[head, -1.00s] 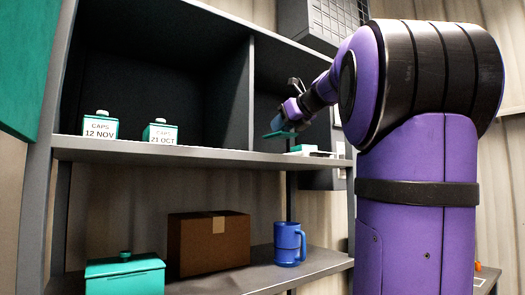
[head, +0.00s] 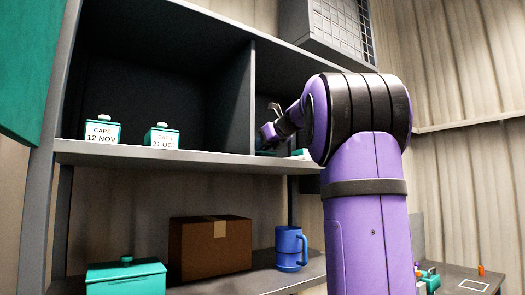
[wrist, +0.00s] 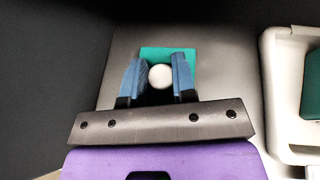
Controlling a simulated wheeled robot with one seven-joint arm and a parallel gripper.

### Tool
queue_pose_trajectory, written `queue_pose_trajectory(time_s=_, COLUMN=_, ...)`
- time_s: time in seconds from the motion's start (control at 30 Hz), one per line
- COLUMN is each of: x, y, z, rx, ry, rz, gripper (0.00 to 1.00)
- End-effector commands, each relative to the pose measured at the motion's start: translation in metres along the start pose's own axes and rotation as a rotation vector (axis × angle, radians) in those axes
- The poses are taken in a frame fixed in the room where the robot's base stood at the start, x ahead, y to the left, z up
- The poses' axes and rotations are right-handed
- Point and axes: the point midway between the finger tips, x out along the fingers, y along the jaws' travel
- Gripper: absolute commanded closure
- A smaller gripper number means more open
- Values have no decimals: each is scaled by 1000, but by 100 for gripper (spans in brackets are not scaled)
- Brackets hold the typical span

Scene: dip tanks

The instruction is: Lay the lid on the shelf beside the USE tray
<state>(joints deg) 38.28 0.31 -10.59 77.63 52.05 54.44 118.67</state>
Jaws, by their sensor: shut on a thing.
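My gripper (wrist: 159,72) is shut on the white knob (wrist: 160,77) of a teal lid (wrist: 168,53) in the wrist view. In the head view my gripper (head: 268,135) is in the right upper compartment, with the lid (head: 265,152) beneath it, low at the shelf surface. I cannot tell whether the lid touches the shelf (wrist: 215,55). A white tray (wrist: 281,100) holding a teal thing is to the right of the lid, with a gap between them. The tray's label does not show, and my arm partly hides it in the head view.
A divider (head: 236,100) closes the compartment on the left. Beyond it stand two teal caps boxes, labelled 12 NOV (head: 102,131) and 21 OCT (head: 162,138). The lower shelf holds a teal lidded box (head: 126,276), a brown carton (head: 210,248) and a blue mug (head: 290,248).

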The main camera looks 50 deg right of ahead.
Motion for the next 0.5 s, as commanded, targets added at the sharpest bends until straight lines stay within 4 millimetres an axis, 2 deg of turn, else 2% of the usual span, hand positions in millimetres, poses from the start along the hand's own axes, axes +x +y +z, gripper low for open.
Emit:
queue_pose_trajectory(time_s=0.13, x=6, y=1, z=-14, rx=1, ry=0, rz=1, gripper=100)
queue_pose_trajectory(time_s=0.47, x=7, y=2, z=-16, rx=0, ry=0, rz=1, gripper=100)
queue_pose_trajectory(time_s=0.5, x=6, y=2, z=-16, rx=0, ry=0, rz=0, gripper=66)
